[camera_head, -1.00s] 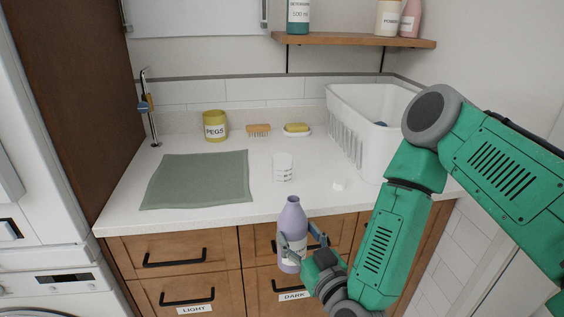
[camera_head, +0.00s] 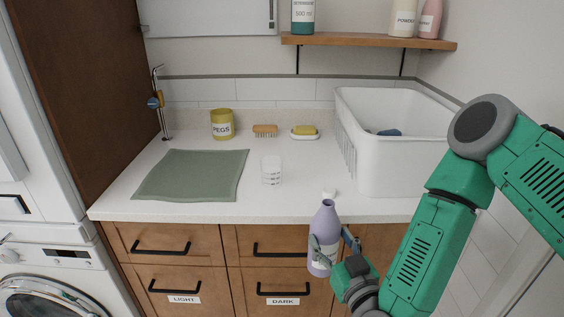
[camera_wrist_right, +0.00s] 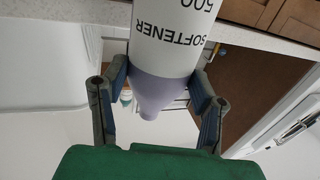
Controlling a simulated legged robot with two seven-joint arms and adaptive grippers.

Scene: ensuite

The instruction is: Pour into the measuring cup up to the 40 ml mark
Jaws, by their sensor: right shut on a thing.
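A clear measuring cup (camera_head: 271,171) with pale markings stands upright on the white counter, and I see no liquid in it. My right gripper (camera_head: 332,250) is shut on a lilac softener bottle (camera_head: 326,219), held upright in front of the counter's front edge. The bottle's white label reading SOFTENER fills the top of the right wrist view (camera_wrist_right: 172,35), with a finger on each side. A small white cap (camera_head: 329,192) lies on the counter just behind the bottle, which partly hides it. My left gripper is not in view.
A white basket (camera_head: 392,155) stands on the right of the counter, and a green cloth (camera_head: 190,175) lies on the left. A PEGS pot (camera_head: 222,125), a brush (camera_head: 265,130) and a sponge on a dish (camera_head: 304,131) stand behind. A shelf (camera_head: 370,42) hangs above.

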